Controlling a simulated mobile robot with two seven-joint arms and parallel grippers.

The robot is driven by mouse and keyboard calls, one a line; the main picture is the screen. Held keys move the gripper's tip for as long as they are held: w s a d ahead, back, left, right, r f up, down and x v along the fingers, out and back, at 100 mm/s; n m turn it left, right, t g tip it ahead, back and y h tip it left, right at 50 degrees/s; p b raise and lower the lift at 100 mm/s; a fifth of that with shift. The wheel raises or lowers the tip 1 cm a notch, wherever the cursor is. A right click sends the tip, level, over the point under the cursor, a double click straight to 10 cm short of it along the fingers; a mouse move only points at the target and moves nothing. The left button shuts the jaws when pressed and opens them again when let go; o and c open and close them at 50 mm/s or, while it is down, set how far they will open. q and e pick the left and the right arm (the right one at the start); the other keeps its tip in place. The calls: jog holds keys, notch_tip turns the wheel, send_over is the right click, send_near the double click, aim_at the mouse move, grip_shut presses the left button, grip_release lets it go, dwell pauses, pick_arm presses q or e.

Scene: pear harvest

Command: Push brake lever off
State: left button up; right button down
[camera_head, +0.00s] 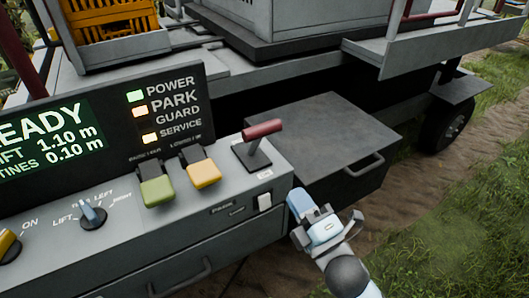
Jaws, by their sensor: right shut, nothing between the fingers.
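The brake lever (262,132) has a red handle on a short grey stem and stands at the right end of the grey control panel (221,190). It leans slightly, with its handle lying roughly sideways. My right gripper (305,208) is beside the panel's right edge, below and to the right of the lever and apart from it. It is shut and empty. My left gripper is not in view.
A display (50,140) reads READY, with POWER, PARK and SERVICE lamps lit. Green (157,190) and yellow (204,172) switch covers sit left of the lever. A dark box with a handle (325,140) stands behind my gripper. Grass and dirt lie to the right.

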jog(key=p, duration=0.3)
send_near(257, 128)
jog(key=w+a, duration=0.1)
jog(key=w, duration=0.1)
jog(key=w+a, duration=0.1)
jog(key=w, duration=0.1)
jog(key=shift+w+a, duration=0.1)
jog(key=shift+a, duration=0.1)
jog(key=shift+w+a+r, duration=0.15)
jog(key=shift+w+a, duration=0.2)
jog(key=shift+w, duration=0.25)
jog(key=shift+r, duration=0.1)
jog(key=shift+w+r+p, duration=0.1)
jog(key=shift+r+p, duration=0.1)
jog(key=shift+p, duration=0.15)
jog(key=w+p, duration=0.1)
jog(key=a+r+g+p, duration=0.1)
jog(key=p, duration=0.1)
jog(key=w+r+p, duration=0.1)
jog(key=p, duration=0.1)
jog(key=shift+w+a+r+h, duration=0.2)
jog(key=shift+w+a+h, duration=0.1)
jog(key=shift+w+h, duration=0.1)
jog(key=f+b+x, duration=0.2)
jog(key=x, duration=0.8)
jog(key=shift+w+a+r+b, duration=0.25)
jog(key=shift+a+r+b, duration=0.05)
jog(key=shift+a+r, duration=0.05)
